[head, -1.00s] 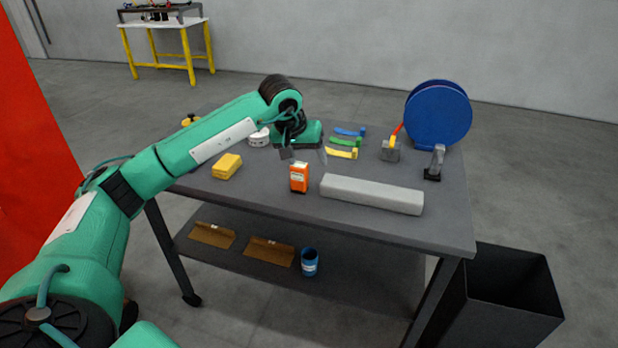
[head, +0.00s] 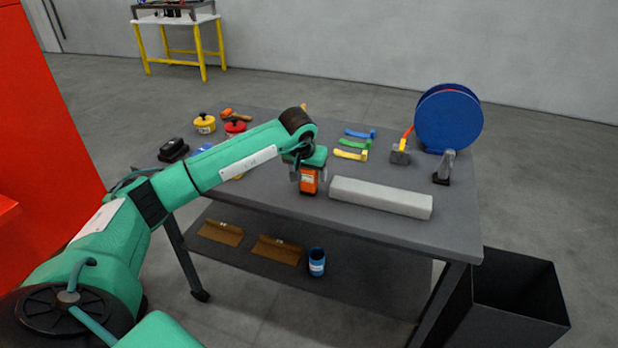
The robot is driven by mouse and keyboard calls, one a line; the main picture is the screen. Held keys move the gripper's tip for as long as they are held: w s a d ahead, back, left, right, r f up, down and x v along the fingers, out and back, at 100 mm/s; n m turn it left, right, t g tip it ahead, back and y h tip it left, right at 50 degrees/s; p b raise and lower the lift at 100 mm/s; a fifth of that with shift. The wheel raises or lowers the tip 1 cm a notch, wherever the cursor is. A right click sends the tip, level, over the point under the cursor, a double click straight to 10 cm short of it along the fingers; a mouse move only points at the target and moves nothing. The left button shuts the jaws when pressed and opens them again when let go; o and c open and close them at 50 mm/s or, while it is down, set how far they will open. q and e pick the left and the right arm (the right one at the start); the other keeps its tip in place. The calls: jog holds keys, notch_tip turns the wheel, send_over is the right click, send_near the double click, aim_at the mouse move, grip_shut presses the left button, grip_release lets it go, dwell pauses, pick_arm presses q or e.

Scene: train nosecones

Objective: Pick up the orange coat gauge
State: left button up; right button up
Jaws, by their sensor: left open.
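The orange coat gauge (head: 309,183) stands upright on the dark grey table (head: 400,232), left of the long grey block. My left gripper (head: 309,178) is open and points down over the gauge. Its fingers show at the left and right sides of the gauge's upper part, and its body hides the gauge's top. I cannot tell whether the fingers touch it. My right gripper is not in view.
A long grey block (head: 381,197) lies right of the gauge. Blue, green and yellow tools (head: 351,155) lie behind it. A blue disc (head: 448,118) stands at the back right. Yellow (head: 204,123) and red (head: 235,127) round items are at the back left. A black bin (head: 520,300) stands right of the table.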

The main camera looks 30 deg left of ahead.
pick_arm(q)
jog(key=shift+x, duration=1.4)
jog(key=c, duration=1.2)
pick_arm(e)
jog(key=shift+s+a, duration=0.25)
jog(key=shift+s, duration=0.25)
pick_arm(q)
jog(key=shift+o, duration=0.2)
jog(key=shift+r, duration=0.1)
